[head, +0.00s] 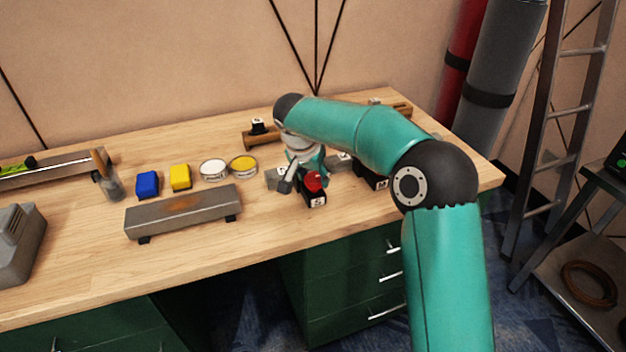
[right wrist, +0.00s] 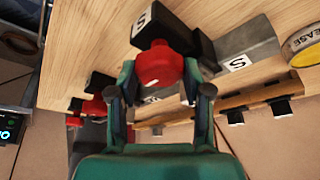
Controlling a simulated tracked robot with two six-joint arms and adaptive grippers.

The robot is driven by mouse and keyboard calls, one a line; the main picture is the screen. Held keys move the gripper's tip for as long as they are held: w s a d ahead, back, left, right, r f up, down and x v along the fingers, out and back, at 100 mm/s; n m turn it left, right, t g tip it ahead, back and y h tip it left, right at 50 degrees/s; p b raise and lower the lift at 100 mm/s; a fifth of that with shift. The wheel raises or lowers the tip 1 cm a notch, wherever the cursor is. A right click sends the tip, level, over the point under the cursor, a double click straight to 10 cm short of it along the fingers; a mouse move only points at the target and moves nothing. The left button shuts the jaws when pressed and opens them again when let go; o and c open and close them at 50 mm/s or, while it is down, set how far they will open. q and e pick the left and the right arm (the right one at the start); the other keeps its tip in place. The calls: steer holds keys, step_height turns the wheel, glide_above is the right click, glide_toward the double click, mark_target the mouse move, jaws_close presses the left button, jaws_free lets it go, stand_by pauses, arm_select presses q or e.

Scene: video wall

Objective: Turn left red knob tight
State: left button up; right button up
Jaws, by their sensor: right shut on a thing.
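A red knob (head: 314,181) sits on a black block with a white label (head: 315,199) near the front of the workbench. It is the left one of the knob fixtures in the head view. My right gripper (head: 303,178) is down at this knob. In the right wrist view the red knob (right wrist: 158,66) lies between the two fingers of my right gripper (right wrist: 158,82), which is shut on it. A second red knob (right wrist: 95,108) shows partly, outside the fingers. My left gripper is not in view.
A black block (head: 371,179) stands right of the gripped knob, partly behind my arm. A grey steel bar (head: 183,213), blue block (head: 147,183), yellow block (head: 180,177) and two round tins, one yellow (head: 243,166), lie to the left. The bench front is clear.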

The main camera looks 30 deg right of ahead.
steer(key=shift+w+a+m+g, duration=0.1)
steer(key=shift+m+g, duration=0.2)
steer(key=shift+m, duration=0.7)
steer(key=o, duration=1.1)
steer(key=shift+o, duration=0.2)
steer(key=v, duration=1.2)
steer(key=shift+a, duration=0.15)
steer(key=shift+f, duration=0.2)
